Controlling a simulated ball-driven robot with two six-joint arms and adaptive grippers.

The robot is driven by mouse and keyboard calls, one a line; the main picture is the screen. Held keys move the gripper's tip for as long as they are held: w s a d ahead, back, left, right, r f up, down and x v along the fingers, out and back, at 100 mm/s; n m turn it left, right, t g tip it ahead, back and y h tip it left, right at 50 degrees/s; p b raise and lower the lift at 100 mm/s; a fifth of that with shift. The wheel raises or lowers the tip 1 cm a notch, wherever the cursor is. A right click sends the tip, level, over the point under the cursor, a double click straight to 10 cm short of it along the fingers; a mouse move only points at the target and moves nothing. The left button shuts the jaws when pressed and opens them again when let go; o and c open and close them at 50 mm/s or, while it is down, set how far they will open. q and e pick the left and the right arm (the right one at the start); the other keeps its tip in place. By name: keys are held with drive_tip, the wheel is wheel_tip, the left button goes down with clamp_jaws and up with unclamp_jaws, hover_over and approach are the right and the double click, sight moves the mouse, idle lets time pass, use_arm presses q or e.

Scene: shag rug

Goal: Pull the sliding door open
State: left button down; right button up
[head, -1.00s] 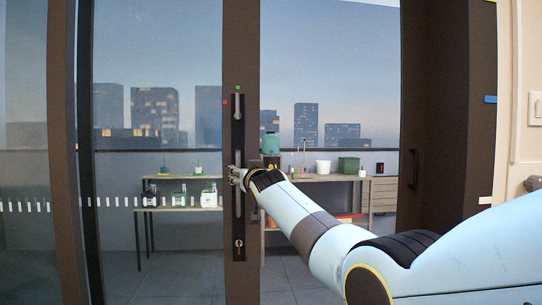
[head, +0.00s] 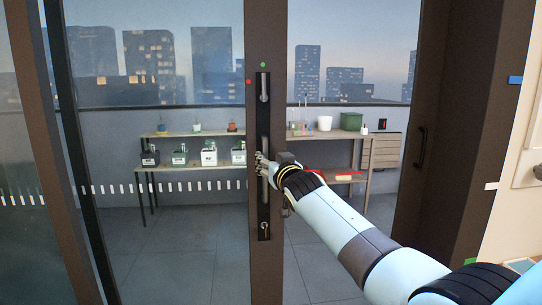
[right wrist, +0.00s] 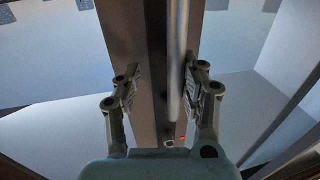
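The sliding door's dark brown upright (head: 264,30) stands near the middle of the head view, with glass to its left. A dark plate on it carries a lever at the top, a long vertical pull bar (head: 264,150) and a keyhole below. My right gripper (head: 262,170) is at the pull bar. In the right wrist view the bar (right wrist: 177,70) runs between the two spread fingers (right wrist: 163,88), nearer the right one; a gap shows on the left. Contact on the right is unclear. My left gripper is out of view.
Right of the upright is a wide span without the white dashes seen on the left glass, bounded by a brown jamb (head: 485,110) with a dark handle (head: 420,147). Beyond are shelves (head: 195,167) with planters and a green bin (head: 351,121). The floor behind is clear.

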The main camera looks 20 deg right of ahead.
drive_tip(key=shift+d+f, duration=0.1)
drive_tip(key=shift+f, duration=0.05)
drive_tip(key=shift+s, duration=0.15)
drive_tip(key=s+p, duration=0.5)
drive_tip(key=s, duration=0.7)
drive_tip(key=shift+a, duration=0.3)
drive_tip(key=shift+s, duration=0.1)
idle(0.3)
